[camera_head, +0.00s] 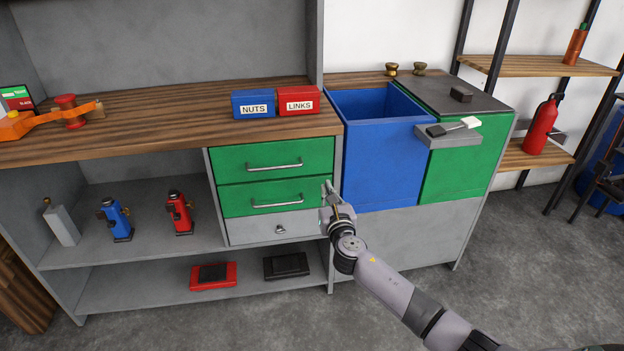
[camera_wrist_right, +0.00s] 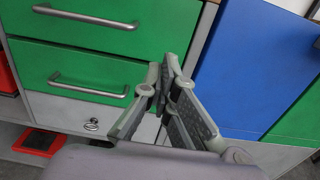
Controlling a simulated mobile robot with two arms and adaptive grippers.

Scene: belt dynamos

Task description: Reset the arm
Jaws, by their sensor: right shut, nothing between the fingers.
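My right arm comes in from the lower right in the head view. Its gripper (camera_head: 328,187) is at the right edge of the drawer unit, in front of the blue bin's left side. In the right wrist view the gripper (camera_wrist_right: 165,68) shows with its fingertips together and nothing between them. It points toward the cabinet near the lower green drawer (camera_wrist_right: 80,85). Whether it touches the cabinet front cannot be told. My left gripper is not in view.
The drawers with bar handles are closed, including the grey one with a lock (camera_head: 280,228). A blue open bin (camera_head: 385,165) and green bin (camera_head: 465,165) stand right of them. Boxes marked NUTS (camera_head: 253,104) and LINKS (camera_head: 298,101) sit on the wooden worktop (camera_head: 160,112).

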